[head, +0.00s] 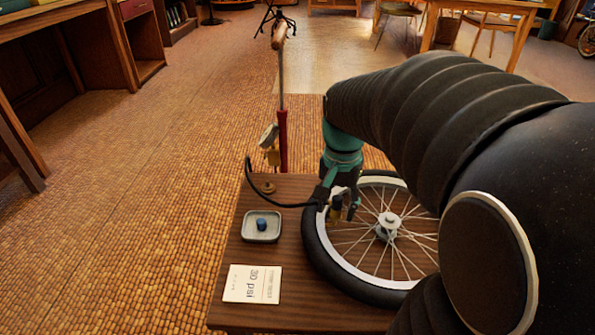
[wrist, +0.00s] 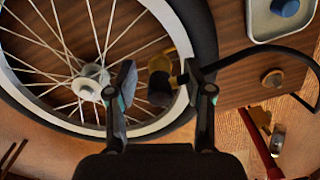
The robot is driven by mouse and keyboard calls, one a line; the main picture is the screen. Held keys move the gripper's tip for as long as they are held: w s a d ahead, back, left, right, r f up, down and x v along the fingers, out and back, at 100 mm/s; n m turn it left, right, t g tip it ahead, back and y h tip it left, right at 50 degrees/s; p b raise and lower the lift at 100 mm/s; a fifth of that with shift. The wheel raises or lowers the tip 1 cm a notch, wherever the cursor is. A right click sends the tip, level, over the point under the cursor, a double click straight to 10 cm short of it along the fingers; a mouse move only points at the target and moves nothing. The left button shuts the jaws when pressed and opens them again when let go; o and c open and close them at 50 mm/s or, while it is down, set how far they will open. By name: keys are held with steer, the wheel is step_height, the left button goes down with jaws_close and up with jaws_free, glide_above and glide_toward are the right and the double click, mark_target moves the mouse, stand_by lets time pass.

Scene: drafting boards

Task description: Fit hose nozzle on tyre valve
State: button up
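The wheel with its black tyre (head: 318,252) lies flat on the small wooden table. The brass and black hose nozzle (head: 336,209) is at the wheel's left rim; it also shows in the wrist view (wrist: 160,85). A black hose (head: 262,198) runs from it towards the pump. My gripper (head: 338,206) is lowered over the rim. Its fingers stand apart either side of the nozzle in the wrist view (wrist: 160,82), with a visible gap at the left finger. The tyre valve cannot be made out, so I cannot tell whether the nozzle is on it.
A grey tray (head: 247,232) holding a blue cap (head: 262,223) and a card (head: 252,284) reading "30 psi" lie on the table (head: 225,311) left of the wheel. A brass disc (head: 267,187) is near the far left corner. A red pump (head: 283,140) stands behind the table.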

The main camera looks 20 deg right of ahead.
step_height(320, 180, up, 12)
steer(key=shift+f, duration=0.15)
steer(key=s+a+r+n+t+p, duration=0.1)
steer(key=s+a+n+t+p, duration=0.4)
steer(key=s+a+n+p, duration=0.4)
steer(key=shift+a+r+t+p, duration=0.2)
steer(key=shift+r+t+p, duration=0.1)
steer(key=shift+r+p, duration=0.1)
stand_by(0.5)
